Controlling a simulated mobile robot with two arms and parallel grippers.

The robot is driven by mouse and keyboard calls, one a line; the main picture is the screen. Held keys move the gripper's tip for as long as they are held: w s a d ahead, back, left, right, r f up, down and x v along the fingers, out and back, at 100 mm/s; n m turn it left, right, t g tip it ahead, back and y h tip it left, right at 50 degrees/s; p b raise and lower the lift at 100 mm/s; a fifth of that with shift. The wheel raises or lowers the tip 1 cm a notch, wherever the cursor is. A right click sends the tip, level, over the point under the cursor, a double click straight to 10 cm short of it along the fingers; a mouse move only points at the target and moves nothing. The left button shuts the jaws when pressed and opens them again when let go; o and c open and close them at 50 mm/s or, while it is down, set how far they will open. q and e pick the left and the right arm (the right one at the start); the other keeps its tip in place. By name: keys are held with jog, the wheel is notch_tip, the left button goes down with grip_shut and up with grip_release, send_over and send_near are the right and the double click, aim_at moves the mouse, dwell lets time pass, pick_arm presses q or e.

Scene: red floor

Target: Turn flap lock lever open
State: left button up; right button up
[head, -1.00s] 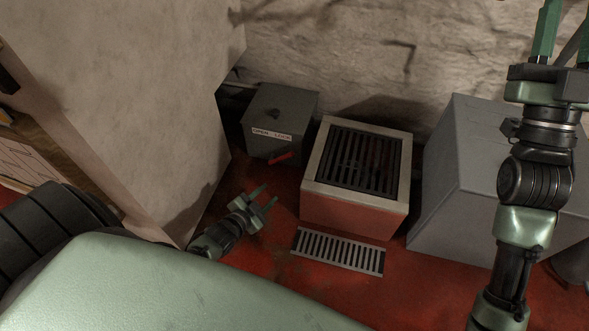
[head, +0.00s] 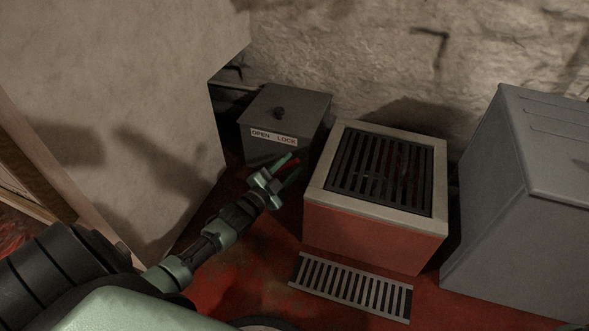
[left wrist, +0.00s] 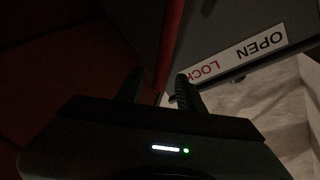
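The dark grey flap box (head: 287,106) stands against the back wall, with a white label (head: 274,137) reading OPEN at left and LOCK at right. The red lever (head: 295,162) is below the label, toward the LOCK side, partly hidden by my left gripper (head: 288,167). In the left wrist view, the red lever (left wrist: 171,45) runs down toward the gap between the spread fingers of my left gripper (left wrist: 158,92). The fingers look open; I cannot tell whether they touch the lever. My right gripper is out of view.
A red block with a pale rim (head: 322,228) and dark grate stands right of the flap box. A floor grate (head: 352,287) lies before it. A large grey box (head: 500,220) stands at right. A pale wall (head: 130,70) rises close at left.

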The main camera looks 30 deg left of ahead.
pick_arm(q)
jog(key=shift+w+b, duration=0.5)
jog(key=shift+w, duration=0.7)
grip_shut()
dwell(0.6)
